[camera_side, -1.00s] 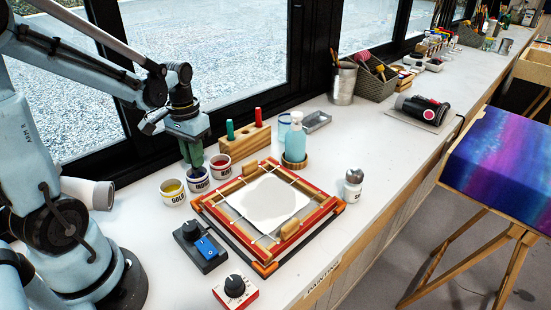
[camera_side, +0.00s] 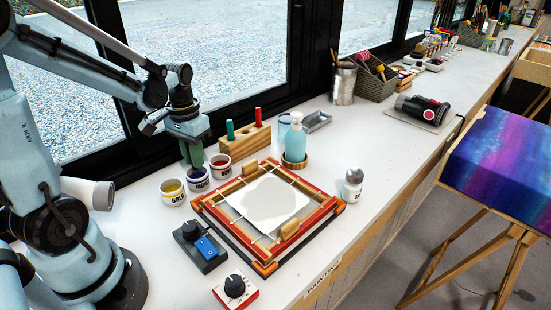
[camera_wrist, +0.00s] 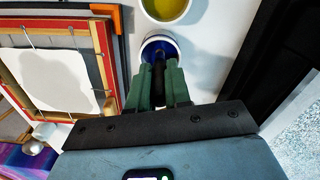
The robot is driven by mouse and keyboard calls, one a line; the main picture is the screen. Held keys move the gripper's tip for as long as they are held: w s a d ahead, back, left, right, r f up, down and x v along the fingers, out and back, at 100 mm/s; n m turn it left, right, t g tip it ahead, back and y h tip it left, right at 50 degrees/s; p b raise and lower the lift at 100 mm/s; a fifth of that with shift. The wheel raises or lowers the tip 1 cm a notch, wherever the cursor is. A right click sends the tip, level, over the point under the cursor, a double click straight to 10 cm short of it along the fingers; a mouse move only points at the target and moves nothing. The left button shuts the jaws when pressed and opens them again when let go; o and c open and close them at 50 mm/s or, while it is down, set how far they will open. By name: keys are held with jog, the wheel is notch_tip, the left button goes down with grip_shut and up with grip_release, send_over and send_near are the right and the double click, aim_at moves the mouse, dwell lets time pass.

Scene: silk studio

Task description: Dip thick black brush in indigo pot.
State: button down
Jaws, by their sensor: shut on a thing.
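My gripper (camera_side: 194,164) is directly above the indigo pot (camera_side: 199,187), fingertips close to its rim. In the wrist view my gripper (camera_wrist: 159,80) has its green fingers shut on the thick black brush (camera_wrist: 158,72), a dark shaft between them. The brush points down into the mouth of the indigo pot (camera_wrist: 148,42), where blue paint shows. Its tip is hidden, so I cannot tell how deep it sits. In the side view the fingers hide most of the brush.
The gold pot (camera_side: 172,193) stands left of the indigo pot and a red-paint pot (camera_side: 221,168) right. A wooden stand (camera_side: 236,146) with green and red handles is behind. The framed silk (camera_side: 268,205) lies to the right, near a blue-switch box (camera_side: 203,252).

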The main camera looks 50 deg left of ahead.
dwell(0.4)
jog(key=shift+r, duration=3.3)
